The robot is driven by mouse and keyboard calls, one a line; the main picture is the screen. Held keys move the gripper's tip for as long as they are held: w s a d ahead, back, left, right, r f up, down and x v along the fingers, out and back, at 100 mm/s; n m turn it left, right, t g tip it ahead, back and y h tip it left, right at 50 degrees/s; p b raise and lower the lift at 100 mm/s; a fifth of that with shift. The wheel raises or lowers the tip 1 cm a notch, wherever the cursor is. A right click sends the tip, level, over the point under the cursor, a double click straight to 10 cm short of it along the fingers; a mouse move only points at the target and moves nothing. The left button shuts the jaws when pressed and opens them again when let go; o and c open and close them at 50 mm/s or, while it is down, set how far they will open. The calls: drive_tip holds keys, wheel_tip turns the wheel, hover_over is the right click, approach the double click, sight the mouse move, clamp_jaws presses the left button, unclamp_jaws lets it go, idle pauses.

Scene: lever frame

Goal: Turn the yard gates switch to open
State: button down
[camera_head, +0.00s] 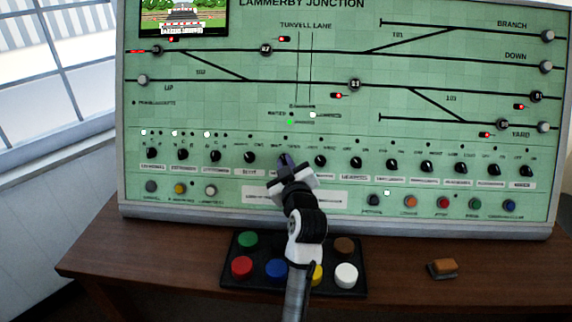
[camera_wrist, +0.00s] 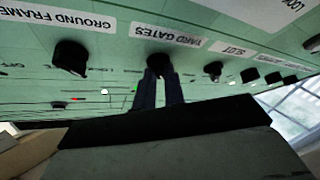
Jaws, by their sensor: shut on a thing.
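The yard gates switch (camera_wrist: 160,64) is a black rotary knob on the green panel, beside its white "YARD GATES" label (camera_wrist: 168,36) in the wrist view. My gripper (camera_wrist: 160,86) has its two dark fingers closed on this knob, one on each side. The fingers cover part of the knob, so its pointer direction cannot be read. In the head view my gripper (camera_head: 286,161) reaches the row of knobs on the panel and hides the switch.
The ground frame knob (camera_wrist: 70,58) and slot knob (camera_wrist: 213,70) flank the switch closely. The green panel (camera_head: 230,110) stands on a wooden table (camera_head: 160,250). A black button box (camera_head: 262,249) with coloured buttons lies beneath my arm.

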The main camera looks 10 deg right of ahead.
drive_tip(key=m+h, duration=0.2)
drive_tip(key=m, duration=0.1)
drive_tip(key=m+h, duration=0.1)
drive_tip(key=m, duration=0.1)
drive_tip(key=shift+a, duration=0.3)
drive_tip(key=m+h, duration=0.1)
drive_tip(key=m, duration=0.1)
drive_tip(key=m+h, duration=0.1)
drive_tip(key=m, duration=0.1)
drive_tip(key=shift+w+a+f+h+b, duration=0.1)
drive_tip(key=shift+a+f+h+b, duration=0.05)
drive_tip(key=shift+h+b, duration=0.2)
drive_tip(key=m+h+b, duration=0.1)
drive_tip(key=m, duration=0.1)
drive_tip(key=m+g+h+b, duration=0.1)
drive_tip(key=m+h+b, duration=0.1)
drive_tip(key=m, duration=0.1)
drive_tip(key=shift+a+f+b, duration=0.1)
drive_tip(key=shift+a+b, duration=0.05)
drive_tip(key=shift+b, duration=0.15)
drive_tip(key=m+g+h+b, duration=0.1)
drive_tip(key=m, duration=0.1)
drive_tip(key=m+g+b, duration=0.1)
drive_tip(key=m+b, duration=0.1)
drive_tip(key=shift+w+r+h, duration=0.1)
drive_tip(key=shift+r+h, duration=0.1)
drive_tip(key=shift+h, duration=0.15)
drive_tip(key=shift+r+m+g, duration=0.1)
drive_tip(key=shift+m+g, duration=0.2)
drive_tip(key=shift+m, duration=0.2)
